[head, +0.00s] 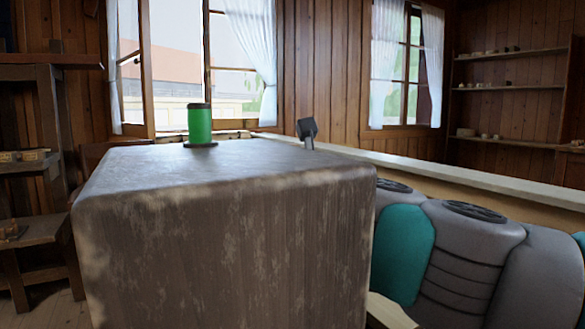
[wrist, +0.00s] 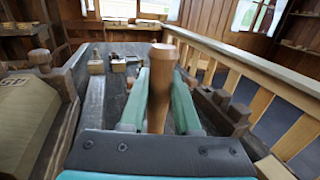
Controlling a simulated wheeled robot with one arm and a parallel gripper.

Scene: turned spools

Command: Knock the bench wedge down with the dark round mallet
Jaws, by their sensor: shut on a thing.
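In the wrist view, the teal fingers of my gripper (wrist: 160,82) are closed around an upright, turned brown wooden handle (wrist: 158,110). It looks like a mallet's handle; a dark round head does not show, so I cannot confirm this. Small wooden blocks (wrist: 96,65) stand on the grey bench (wrist: 90,120) beyond the fingers. I cannot tell which of them is the bench wedge. In the head view my gripper is out of sight, behind or below the big block. A small dark square-headed object (head: 307,128) shows at that block's far edge.
A large worn block (head: 230,240) fills the middle of the head view, with a green cylinder (head: 200,122) on top. In the wrist view, a tan bag (wrist: 25,110) lies at left, dark pieces (wrist: 238,112) stand at right, and a wooden railing (wrist: 245,80) runs beside the bench.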

